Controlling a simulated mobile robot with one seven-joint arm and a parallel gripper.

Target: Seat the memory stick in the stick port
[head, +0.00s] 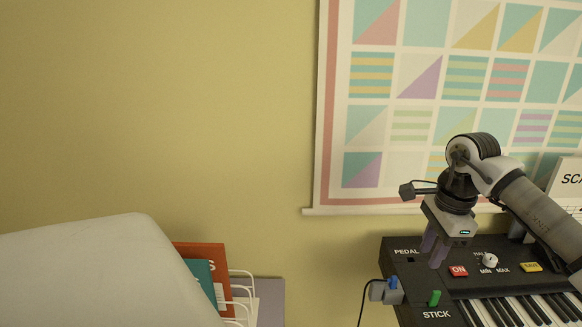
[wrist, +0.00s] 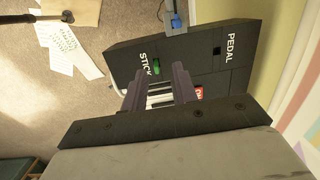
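A small green block, which looks like the memory stick (head: 434,298), stands on the black keyboard (head: 395,257) beside the STICK label. It also shows in the wrist view (wrist: 156,65), just beyond my fingertips. The stick port itself is not visible; I cannot tell whether the green block sits in it or how deep. My gripper (head: 434,251) is above the keyboard panel, pointing down, behind the green block in the head view. In the wrist view my gripper (wrist: 158,77) has its two fingers apart with nothing held between them.
A grey block with a blue piece (head: 392,284) and a cable is at the keyboard's left edge. The PEDAL socket (head: 410,260), red ON button (head: 458,271), knob (head: 490,260) and yellow button (head: 531,267) are on the panel. Books in a rack (head: 215,280) stand farther left.

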